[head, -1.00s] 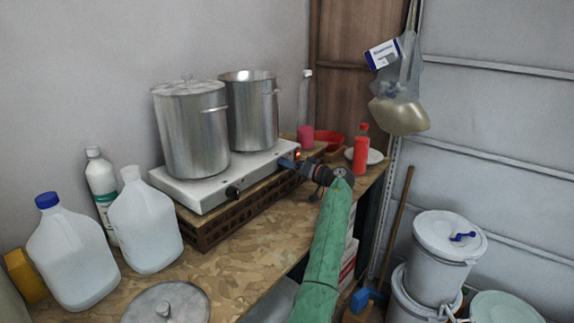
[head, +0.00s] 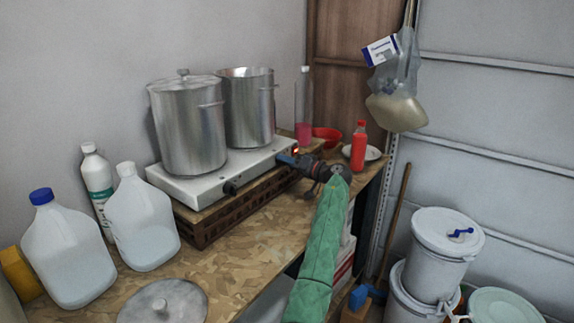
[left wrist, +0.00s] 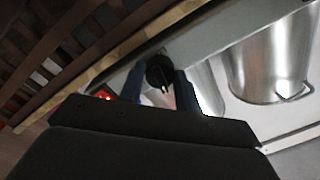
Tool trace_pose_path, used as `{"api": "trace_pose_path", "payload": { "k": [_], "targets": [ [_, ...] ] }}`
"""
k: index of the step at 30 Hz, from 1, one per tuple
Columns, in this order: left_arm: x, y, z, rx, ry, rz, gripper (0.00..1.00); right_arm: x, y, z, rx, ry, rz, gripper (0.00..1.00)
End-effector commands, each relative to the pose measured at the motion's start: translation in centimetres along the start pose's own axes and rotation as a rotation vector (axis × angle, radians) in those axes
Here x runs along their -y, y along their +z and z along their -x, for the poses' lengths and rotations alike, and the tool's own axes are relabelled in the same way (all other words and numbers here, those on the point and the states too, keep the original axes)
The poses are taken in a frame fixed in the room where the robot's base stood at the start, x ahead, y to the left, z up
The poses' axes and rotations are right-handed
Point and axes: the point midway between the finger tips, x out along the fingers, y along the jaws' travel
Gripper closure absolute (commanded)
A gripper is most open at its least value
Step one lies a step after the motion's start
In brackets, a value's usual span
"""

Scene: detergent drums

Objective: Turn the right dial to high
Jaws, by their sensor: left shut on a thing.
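The white two-burner hot plate (head: 190,190) sits on a brown slatted crate, with a black left dial (head: 231,188) on its front. My left gripper (head: 285,160) is at the right end of the hot plate's front. In the left wrist view the right dial (left wrist: 160,72) is a round black knob with a pale mark, between the two blue fingers of my left gripper (left wrist: 161,88), which is shut on it. In the head view that dial is hidden by the gripper. A red light (head: 295,152) glows beside it. My right gripper is not in view.
Two steel pots stand on the hot plate, a lidded one (head: 188,130) and an open one (head: 247,110). A red bottle (head: 358,148) stands right of my gripper. White jugs (head: 142,220) and a loose lid (head: 163,303) occupy the table's left and front.

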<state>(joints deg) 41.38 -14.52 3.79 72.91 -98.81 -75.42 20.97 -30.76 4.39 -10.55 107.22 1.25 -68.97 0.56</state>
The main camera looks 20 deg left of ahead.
Motion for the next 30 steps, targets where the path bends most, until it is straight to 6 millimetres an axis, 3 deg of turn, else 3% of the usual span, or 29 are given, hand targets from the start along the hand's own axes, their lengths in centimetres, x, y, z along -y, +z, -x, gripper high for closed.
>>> {"api": "trace_pose_path", "payload": {
  "k": [7,14,20,30],
  "targets": [
    [-0.1,0.1,0.0,-0.013,-0.008,-0.223,0.90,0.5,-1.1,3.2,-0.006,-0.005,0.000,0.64],
    [0.0,0.1,0.0,-0.024,-0.015,-0.442,0.90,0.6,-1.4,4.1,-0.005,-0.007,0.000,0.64],
    [0.0,0.1,0.0,-0.034,-0.022,-0.630,0.90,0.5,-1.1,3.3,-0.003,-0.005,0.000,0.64],
    [0.1,0.0,0.0,-0.048,-0.031,-0.886,0.90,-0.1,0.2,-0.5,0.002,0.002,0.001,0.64]
  ]
}}
